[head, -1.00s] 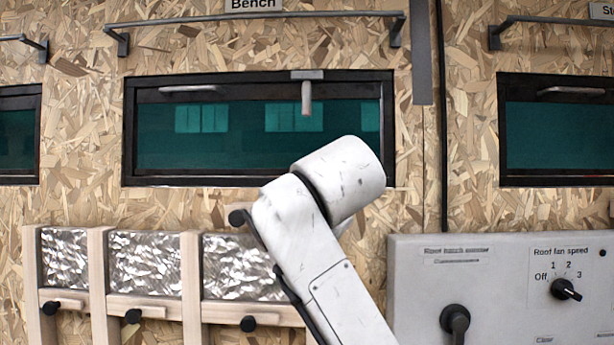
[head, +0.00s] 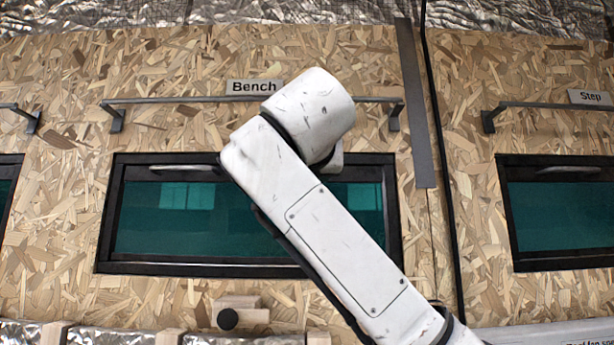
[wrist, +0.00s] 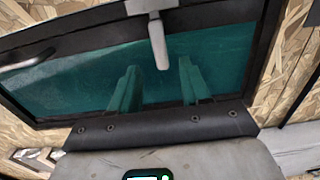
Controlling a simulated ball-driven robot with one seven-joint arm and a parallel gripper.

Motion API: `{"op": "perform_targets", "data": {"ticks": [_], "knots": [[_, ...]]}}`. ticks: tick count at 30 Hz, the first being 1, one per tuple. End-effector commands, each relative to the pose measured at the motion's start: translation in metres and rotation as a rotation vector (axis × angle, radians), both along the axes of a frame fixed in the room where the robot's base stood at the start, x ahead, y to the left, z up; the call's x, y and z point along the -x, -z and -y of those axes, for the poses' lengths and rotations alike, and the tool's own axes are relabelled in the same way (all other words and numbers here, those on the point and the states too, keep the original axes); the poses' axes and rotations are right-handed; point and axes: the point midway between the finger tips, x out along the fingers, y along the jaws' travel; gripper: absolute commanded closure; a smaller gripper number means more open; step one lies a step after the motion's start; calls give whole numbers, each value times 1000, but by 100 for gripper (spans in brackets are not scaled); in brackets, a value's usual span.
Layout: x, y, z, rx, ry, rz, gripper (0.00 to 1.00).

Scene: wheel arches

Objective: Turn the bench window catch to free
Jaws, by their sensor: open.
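The bench window (head: 150,225) has a black frame and teal glass, under the "Bench" sign (head: 254,86). Its catch (wrist: 158,45) shows in the wrist view as a pale grey lever hanging straight down from a grey mount at the frame's top edge. My arm hides the catch in the head view. My gripper (wrist: 157,82) is open and empty in the wrist view. Its two fingers point up at the window, one on each side of the lever's line, with the lever's lower end just above the gap. I see no contact. My arm hides the gripper in the head view.
A grey rail (head: 170,101) runs above the bench window. A light bar handle (head: 182,168) sits at the window's upper left. The step window (head: 560,210) is to the right, past a grey strip (head: 412,110) and black cable. A wooden block with a black knob (head: 228,318) is below.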

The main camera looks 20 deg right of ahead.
Motion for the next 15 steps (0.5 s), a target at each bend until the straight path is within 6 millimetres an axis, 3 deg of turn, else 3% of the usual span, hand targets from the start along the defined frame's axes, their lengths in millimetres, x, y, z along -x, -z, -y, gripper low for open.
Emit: {"op": "perform_targets", "data": {"ticks": [6,15], "knots": [[-36,-2,12,-2,1,-2,53],[-57,0,18,-2,-1,1,53]]}}
